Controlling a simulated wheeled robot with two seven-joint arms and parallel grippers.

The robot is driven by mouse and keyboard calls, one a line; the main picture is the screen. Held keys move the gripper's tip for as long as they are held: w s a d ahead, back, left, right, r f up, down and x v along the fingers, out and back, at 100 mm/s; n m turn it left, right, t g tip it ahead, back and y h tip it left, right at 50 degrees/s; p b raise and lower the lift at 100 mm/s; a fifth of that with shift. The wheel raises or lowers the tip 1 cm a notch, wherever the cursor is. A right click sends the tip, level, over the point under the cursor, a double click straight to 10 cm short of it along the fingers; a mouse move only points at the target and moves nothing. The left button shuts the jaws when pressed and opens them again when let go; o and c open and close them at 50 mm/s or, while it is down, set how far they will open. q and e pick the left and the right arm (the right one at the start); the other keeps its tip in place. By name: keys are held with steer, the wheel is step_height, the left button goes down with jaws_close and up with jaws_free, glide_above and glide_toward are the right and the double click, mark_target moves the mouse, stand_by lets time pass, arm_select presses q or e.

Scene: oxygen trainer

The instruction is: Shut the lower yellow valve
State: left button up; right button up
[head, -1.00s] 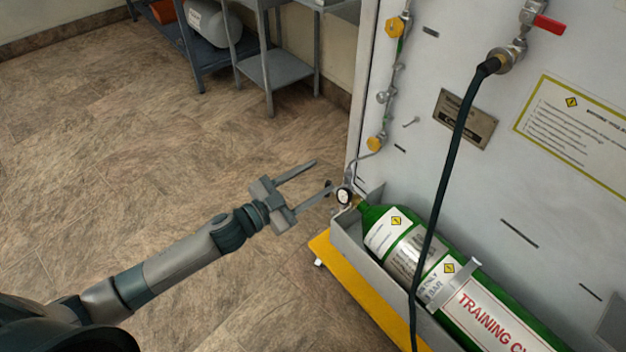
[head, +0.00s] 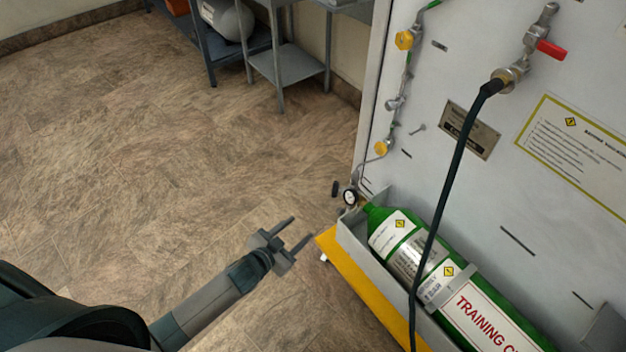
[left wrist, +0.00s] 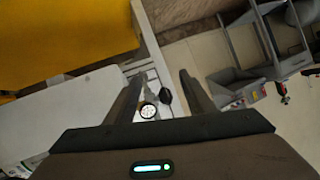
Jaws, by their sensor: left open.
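The lower yellow valve (head: 383,147) is a small yellow knob on the pipe at the left edge of the white panel, above the gauge (head: 350,197). The upper yellow valve (head: 404,40) sits higher on the same pipe. My left gripper (head: 302,229) is open and empty, below and left of the lower valve and apart from it. In the left wrist view the round gauge (left wrist: 148,110) and a dark knob (left wrist: 166,96) show between the open fingers. I cannot make out the lower yellow valve there. My right gripper is not in view.
A green cylinder (head: 394,231) lies in a grey tray above a yellow base (head: 352,282). A dark hose (head: 455,165) hangs in front of the panel from a fitting below the red handle (head: 552,50). Grey shelving (head: 284,62) stands behind. The floor at left is clear.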

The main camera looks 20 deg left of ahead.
arm_select(q)
steer(key=s+d+f+n+g+y+p, duration=0.1)
steer(key=s+f+n+g+p, duration=0.1)
steer(key=s+f, duration=0.7)
steer(key=s+d+f+n+g+y+p, duration=0.1)
steer(key=s+f+g, duration=0.4)
steer(key=s+f, duration=0.5)
steer(key=s+n+p, duration=0.1)
steer(key=s, duration=0.7)
steer(key=shift+f, duration=0.15)
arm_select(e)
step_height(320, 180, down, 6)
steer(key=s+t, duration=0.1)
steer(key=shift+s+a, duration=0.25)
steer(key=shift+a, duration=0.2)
arm_select(q)
steer(key=shift+s+d, duration=0.1)
steer(key=shift+c, duration=0.7)
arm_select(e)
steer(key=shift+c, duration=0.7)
